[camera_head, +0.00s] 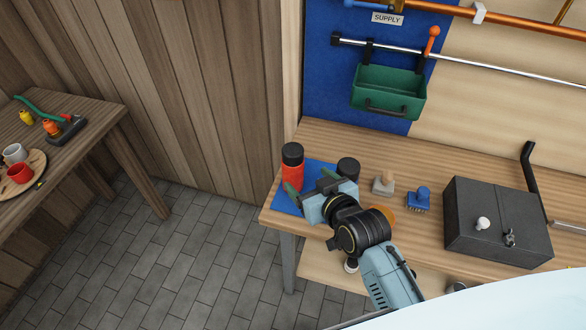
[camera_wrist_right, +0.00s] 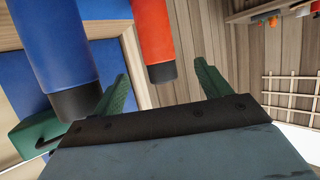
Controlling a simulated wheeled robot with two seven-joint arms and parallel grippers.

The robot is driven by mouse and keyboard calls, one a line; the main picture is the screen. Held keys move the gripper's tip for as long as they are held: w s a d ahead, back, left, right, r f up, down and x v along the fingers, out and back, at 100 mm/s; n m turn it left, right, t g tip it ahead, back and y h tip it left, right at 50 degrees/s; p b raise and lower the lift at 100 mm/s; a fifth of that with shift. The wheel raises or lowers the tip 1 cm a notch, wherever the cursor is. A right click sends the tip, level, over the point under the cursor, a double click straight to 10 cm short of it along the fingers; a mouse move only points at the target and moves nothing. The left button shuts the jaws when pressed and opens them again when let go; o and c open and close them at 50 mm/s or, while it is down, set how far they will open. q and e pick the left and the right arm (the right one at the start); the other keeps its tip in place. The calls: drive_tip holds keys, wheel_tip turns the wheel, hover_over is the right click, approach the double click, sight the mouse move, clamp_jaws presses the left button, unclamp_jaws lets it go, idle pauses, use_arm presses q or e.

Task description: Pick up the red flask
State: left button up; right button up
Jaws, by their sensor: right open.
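The red flask (camera_head: 292,172) with a black cap stands upright on a blue mat (camera_head: 320,170) at the left end of the workbench. My right gripper (camera_head: 309,184) is open beside it, and one green finger overlaps the flask's lower body in the head view. In the right wrist view the red flask (camera_wrist_right: 153,35) appears between the two open fingers (camera_wrist_right: 164,82), its black cap toward me. I cannot tell whether a finger touches it. A blue flask (camera_wrist_right: 55,40) with a black cap is beside the left finger there. My left gripper is not in view.
The blue flask's black cap (camera_head: 348,168) shows just behind my right gripper. A wooden-handled stamp (camera_head: 384,183), a blue brush (camera_head: 419,199) and a dark box (camera_head: 497,222) stand to the right. A green bin (camera_head: 389,94) hangs on the wall rail. A side table (camera_head: 85,125) stands left.

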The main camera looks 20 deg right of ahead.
sight(298, 170)
drive_tip(key=x, duration=0.5)
drive_tip(key=b+x, duration=0.1)
drive_tip(key=x, duration=0.4)
drive_tip(key=shift+w+d+f, duration=0.15)
drive_tip(key=shift+w+f, duration=0.05)
drive_tip(key=shift+f, duration=0.1)
drive_tip(key=shift+r, duration=0.15)
drive_tip(key=c, duration=1.3)
